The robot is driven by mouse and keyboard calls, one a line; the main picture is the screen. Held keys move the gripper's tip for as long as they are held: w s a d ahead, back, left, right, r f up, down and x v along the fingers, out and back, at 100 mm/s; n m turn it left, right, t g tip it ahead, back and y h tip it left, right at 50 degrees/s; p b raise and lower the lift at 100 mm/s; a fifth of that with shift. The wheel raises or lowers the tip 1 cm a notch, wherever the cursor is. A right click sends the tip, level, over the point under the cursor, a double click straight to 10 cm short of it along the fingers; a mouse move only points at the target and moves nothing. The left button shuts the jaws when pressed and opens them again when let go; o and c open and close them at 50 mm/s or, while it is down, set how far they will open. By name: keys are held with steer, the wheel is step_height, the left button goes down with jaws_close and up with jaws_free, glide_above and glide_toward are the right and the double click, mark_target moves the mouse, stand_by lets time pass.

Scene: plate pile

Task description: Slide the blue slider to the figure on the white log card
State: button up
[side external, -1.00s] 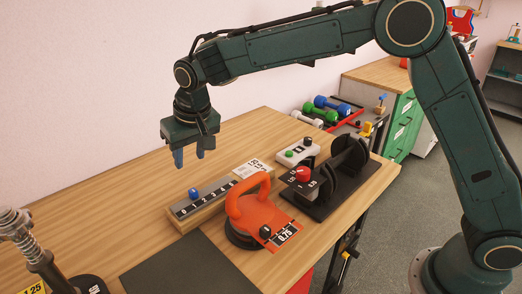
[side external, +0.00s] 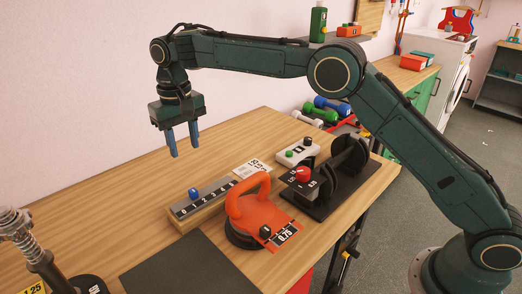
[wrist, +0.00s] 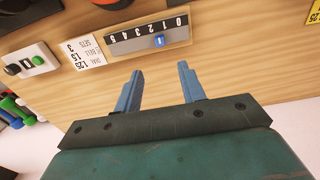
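The blue slider (side external: 193,192) is a small knob on a grey numbered scale (side external: 206,196) set on a wooden base. The white log card (side external: 252,169) lies beyond the scale's high end. In the wrist view the card (wrist: 84,51) has lines that seem to read dial 1.25, bell 1.5 and sets 3. My gripper (side external: 184,153) is open and empty, in the air above and behind the slider. Its blue fingers (wrist: 160,72) are apart in the wrist view.
An orange-handled suction cup (side external: 250,208) with a 0.75 tag stands right of the scale. A white button box (side external: 298,152) and a black stand with a red knob (side external: 303,174) are farther right. A dark mat (side external: 190,268) lies in front.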

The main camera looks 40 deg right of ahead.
mark_target(193, 190)
steer(key=shift+f, duration=0.1)
step_height(193, 190, down, 14)
steer(key=shift+r, duration=0.2)
stand_by(0.5)
jaws_close()
